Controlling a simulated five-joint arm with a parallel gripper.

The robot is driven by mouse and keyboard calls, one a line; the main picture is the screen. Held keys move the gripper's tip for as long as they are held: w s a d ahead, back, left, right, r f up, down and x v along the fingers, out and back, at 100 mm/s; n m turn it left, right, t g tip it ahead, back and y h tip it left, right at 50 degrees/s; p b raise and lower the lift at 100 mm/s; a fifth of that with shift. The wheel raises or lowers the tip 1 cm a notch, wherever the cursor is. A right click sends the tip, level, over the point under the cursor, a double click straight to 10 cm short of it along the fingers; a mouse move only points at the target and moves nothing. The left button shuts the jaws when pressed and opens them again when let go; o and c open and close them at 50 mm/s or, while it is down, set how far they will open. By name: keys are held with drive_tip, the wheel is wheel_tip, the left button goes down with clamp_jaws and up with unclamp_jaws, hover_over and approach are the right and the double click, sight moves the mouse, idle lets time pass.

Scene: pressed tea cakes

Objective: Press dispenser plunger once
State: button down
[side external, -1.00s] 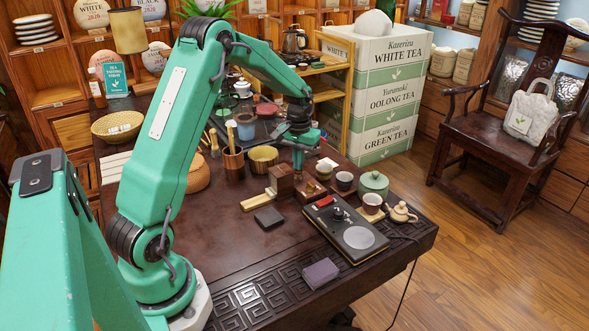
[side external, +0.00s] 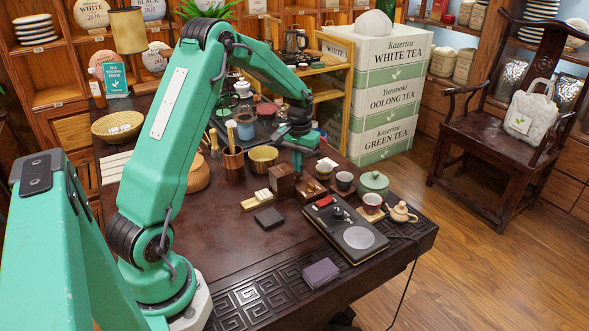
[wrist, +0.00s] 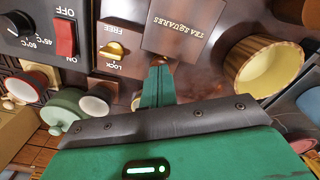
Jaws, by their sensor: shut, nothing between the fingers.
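The dispenser is a dark wooden box (side external: 281,180) on the table, and its top reads TEA SQUARES in the wrist view (wrist: 183,27). A pale wooden tray (side external: 249,205) extends from its left side, with pale cream pieces (side external: 263,195) on it near the box. I cannot make out the plunger; it is probably hidden behind the box or my fingers. My gripper (side external: 298,174) is shut and empty, pointing down just behind and right of the box. In the wrist view its green fingers (wrist: 159,80) end near the box's edge; contact is unclear.
A box with a brass FREE/LOCK knob (wrist: 114,49) stands close beside the dispenser. The black heater plate (side external: 345,229), cups (side external: 344,180) and a green lidded pot (side external: 373,184) lie to the right. A brass bowl (side external: 263,158) stands behind. The front-left tabletop is mostly clear.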

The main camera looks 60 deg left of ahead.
drive_tip(key=shift+r, duration=2.6)
drive_tip(key=shift+d+r, duration=0.2)
drive_tip(key=shift+r, duration=0.05)
drive_tip(key=s+d+r+m+t, duration=0.3)
drive_tip(key=s+d+r, duration=0.6)
drive_tip(key=d+r, duration=0.35)
drive_tip(key=s+d+m+t, duration=0.2)
drive_tip(key=s+d, duration=0.6)
drive_tip(key=s, duration=0.5)
drive_tip(key=shift+d+r+m+t, duration=0.25)
drive_tip(key=shift+d+m+t, duration=0.05)
drive_tip(key=shift+m, duration=0.2)
